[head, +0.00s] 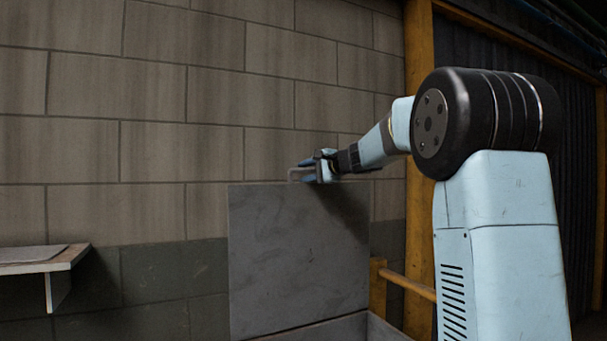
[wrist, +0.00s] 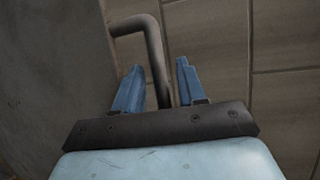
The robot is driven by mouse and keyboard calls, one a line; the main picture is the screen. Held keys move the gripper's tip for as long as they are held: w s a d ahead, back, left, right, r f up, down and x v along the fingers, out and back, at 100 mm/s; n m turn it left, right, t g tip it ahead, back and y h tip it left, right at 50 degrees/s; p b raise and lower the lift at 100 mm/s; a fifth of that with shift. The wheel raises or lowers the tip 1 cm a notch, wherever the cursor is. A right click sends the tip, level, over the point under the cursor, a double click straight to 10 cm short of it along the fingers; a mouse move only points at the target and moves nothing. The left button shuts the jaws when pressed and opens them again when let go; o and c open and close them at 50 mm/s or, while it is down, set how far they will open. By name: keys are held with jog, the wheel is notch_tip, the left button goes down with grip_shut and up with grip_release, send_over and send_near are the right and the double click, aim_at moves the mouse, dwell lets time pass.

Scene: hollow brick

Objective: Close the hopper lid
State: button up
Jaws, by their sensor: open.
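The hopper lid (head: 298,255) is a flat grey panel standing upright, raised above the hopper's rim (head: 385,328) at the bottom of the head view. A bent grey bar handle (head: 294,174) sits at the lid's top edge. In the wrist view the handle (wrist: 153,42) runs down between my two blue fingers. My gripper (head: 316,166) is at the lid's top edge, and in the wrist view my gripper (wrist: 158,84) is open around the handle bar. The lid's face (wrist: 50,80) fills the left of the wrist view. The lower end of the handle is hidden by my gripper.
A block wall (head: 160,150) stands behind the lid. A small shelf (head: 42,262) juts out at the left. A yellow post (head: 418,270) and a yellow rail (head: 408,284) stand to the right of the lid. The space between shelf and lid is free.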

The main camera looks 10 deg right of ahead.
jog(key=shift+w+a+f, duration=0.1)
jog(key=shift+w+a, duration=0.2)
jog(key=shift+w, duration=0.2)
jog(key=shift+c, duration=0.3)
grip_shut()
jog(key=shift+a, duration=0.1)
